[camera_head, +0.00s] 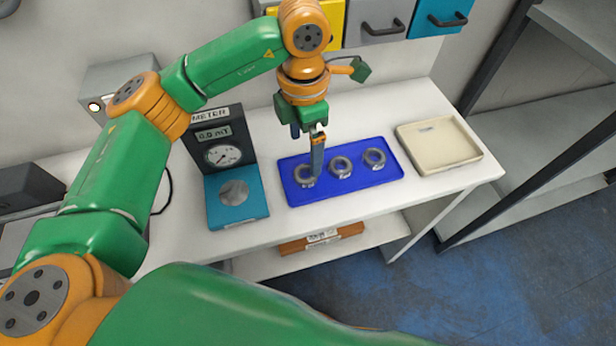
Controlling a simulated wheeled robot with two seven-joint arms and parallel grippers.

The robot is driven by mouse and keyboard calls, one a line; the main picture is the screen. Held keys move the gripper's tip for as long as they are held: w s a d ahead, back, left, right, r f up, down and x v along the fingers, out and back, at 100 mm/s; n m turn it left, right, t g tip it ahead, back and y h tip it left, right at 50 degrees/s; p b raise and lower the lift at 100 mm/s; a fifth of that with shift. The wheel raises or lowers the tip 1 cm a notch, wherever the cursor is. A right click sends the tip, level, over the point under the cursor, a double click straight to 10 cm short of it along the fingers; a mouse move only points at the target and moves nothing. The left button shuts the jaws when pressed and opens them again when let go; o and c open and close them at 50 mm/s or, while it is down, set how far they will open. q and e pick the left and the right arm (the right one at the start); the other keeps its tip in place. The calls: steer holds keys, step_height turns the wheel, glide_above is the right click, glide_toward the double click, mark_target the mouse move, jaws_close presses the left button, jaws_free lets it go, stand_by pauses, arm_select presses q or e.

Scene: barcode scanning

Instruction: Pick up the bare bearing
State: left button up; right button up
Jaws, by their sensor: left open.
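Three grey ring-shaped bearings sit in a row on a blue tray (333,191) on the white table: a left bearing (303,178), a middle bearing (341,167) and a right bearing (374,158). I cannot tell from their surfaces which one is bare. My left gripper (316,168) points down at the left bearing, and its fingers hide part of that ring. The gripper is open; whether a finger touches the ring or reaches into it I cannot tell. My right gripper is out of view.
A meter (212,135) with a dial and a teal base plate (234,197) stands left of the tray. An empty cream tray (438,145) lies to the right. Coloured bins (377,20) hang behind. A dark-framed shelf (530,130) stands at the right.

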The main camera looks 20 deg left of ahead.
mark_target(308, 173)
arm_select(q)
step_height(308, 173, down, 2)
steer(key=shift+s+f+b, duration=0.1)
steer(key=shift+b, duration=0.35)
steer(key=shift+f, duration=0.15)
steer(key=f+p, duration=0.1)
steer(key=f, duration=0.2)
steer(key=w+f+p, duration=0.1)
steer(key=f+p, duration=0.1)
steer(key=f, duration=0.1)
steer(key=shift+w+f, duration=0.1)
steer(key=shift+f, duration=0.25)
steer(key=shift+w, duration=0.1)
jaws_close()
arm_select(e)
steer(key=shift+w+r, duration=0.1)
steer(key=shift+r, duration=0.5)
